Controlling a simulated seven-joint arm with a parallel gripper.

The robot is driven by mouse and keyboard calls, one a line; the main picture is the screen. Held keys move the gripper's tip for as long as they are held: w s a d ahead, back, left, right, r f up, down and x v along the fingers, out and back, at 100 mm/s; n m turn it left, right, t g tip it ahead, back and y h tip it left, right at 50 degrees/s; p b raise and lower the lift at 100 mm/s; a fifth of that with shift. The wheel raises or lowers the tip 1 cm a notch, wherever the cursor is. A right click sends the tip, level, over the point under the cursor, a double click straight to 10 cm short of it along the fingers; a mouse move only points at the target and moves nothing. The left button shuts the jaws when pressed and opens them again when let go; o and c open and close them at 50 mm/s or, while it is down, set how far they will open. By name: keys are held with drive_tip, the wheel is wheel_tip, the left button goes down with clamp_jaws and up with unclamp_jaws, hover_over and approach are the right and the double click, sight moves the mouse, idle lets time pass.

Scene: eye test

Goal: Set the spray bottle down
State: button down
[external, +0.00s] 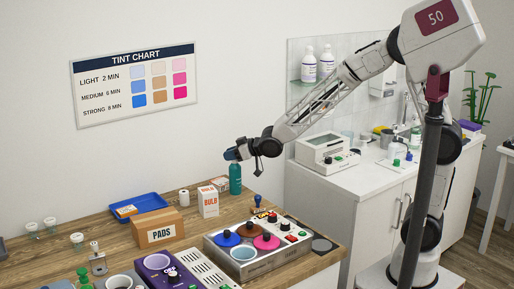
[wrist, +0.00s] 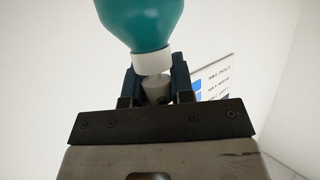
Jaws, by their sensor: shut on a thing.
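My gripper (external: 233,155) is above the back part of the wooden table (external: 285,207) and shut on the spray bottle (external: 235,180). The bottle is teal and looks upright, below the gripper. In the wrist view, the two dark fingers (wrist: 155,88) close around the pale top just beyond the bottle's white collar (wrist: 153,64). The teal body (wrist: 142,25) runs out of the picture at the top. Whether the bottle's base touches the table or hangs above it, I cannot tell.
A red-and-white box (external: 220,184), a BULB box (external: 208,202) and a blue stamp-like item (external: 257,201) stand near the bottle. A PADS carton (external: 158,229), a blue tray (external: 124,209) and a metal unit with coloured discs (external: 232,266) crowd the table. A white cabinet (external: 325,205) stands behind right.

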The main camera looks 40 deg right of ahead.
drive_tip(key=shift+f, duration=1.8)
drive_tip(key=c, duration=1)
unclamp_jaws()
drive_tip(key=shift+f, duration=0.1)
drive_tip(key=shift+r, duration=0.2)
drive_tip(key=shift+v, duration=6)
drive_tip(key=shift+r, duration=0.1)
